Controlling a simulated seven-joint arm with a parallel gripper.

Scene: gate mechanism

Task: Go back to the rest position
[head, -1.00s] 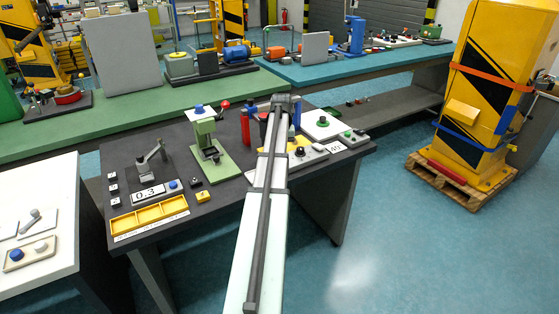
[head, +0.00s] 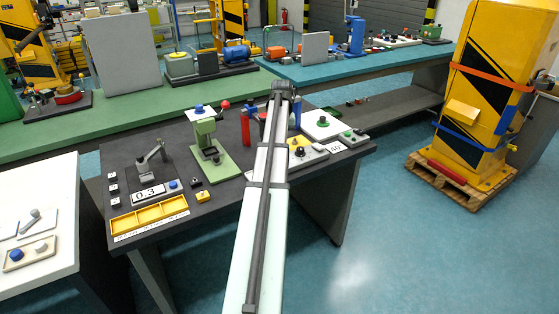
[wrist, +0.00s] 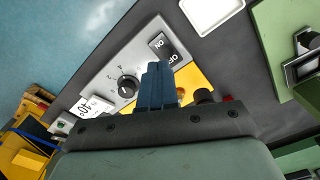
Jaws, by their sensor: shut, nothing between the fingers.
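My gripper (wrist: 157,68) shows in the wrist view as two blue fingers pressed together, with nothing held between them. In that view the fingertips overlap the grey control panel (wrist: 101,68) with a black dial (wrist: 124,88) and an ON/OFF switch (wrist: 163,46). I cannot tell how far above it they are. In the head view my arm reaches across the dark table (head: 225,226) and largely hides the gripper.
A green press-like stand (head: 208,150) is left of my arm. A yellow tray (head: 151,217) and a lever device (head: 150,165) are farther left. A white plate with a green knob (head: 322,125) is to the right. Open floor lies right of the table.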

